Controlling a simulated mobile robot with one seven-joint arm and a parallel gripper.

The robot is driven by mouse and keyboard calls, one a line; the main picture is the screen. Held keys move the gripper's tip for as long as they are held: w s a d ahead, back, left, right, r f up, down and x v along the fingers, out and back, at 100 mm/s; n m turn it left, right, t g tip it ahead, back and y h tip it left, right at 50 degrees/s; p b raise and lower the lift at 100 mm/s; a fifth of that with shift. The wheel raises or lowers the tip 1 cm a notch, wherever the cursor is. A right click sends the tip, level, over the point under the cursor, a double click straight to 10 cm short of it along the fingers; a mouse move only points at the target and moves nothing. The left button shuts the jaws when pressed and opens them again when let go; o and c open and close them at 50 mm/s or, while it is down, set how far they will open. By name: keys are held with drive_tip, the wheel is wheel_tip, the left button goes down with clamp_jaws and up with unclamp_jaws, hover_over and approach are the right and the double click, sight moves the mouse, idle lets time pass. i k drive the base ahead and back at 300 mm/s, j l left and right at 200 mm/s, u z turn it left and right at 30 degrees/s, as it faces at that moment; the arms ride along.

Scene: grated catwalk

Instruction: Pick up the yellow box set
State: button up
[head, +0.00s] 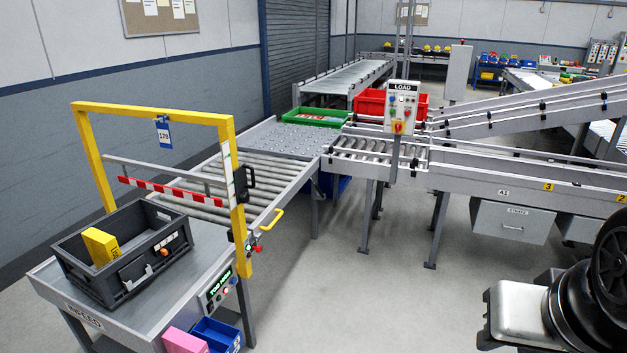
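The yellow box set (101,245) is a small upright yellow box with dark lettering on one side. It stands tilted inside a dark grey crate (118,290), near the crate's left end, and its lower part is hidden by the crate wall. The crate sits on the metal infeed table (170,327) at the lower left. My gripper's fingers do not show; only dark and silver parts that look like my arm are at the lower right, far from the box.
A yellow gate frame (150,112) with a red-and-white bar spans the roller conveyor (205,193) behind the crate. Pink (184,341) and blue (217,334) bins are at the table's front. Green (315,116) and red (372,104) trays stand farther back. Grey floor is open at centre.

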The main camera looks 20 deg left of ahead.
sight(103, 247)
drive_tip(key=j+z, duration=0.15)
drive_tip(key=j, duration=0.9)
drive_tip(key=k+j, duration=0.1)
drive_tip(key=j, duration=4.65)
drive_tip(key=k, duration=0.05)
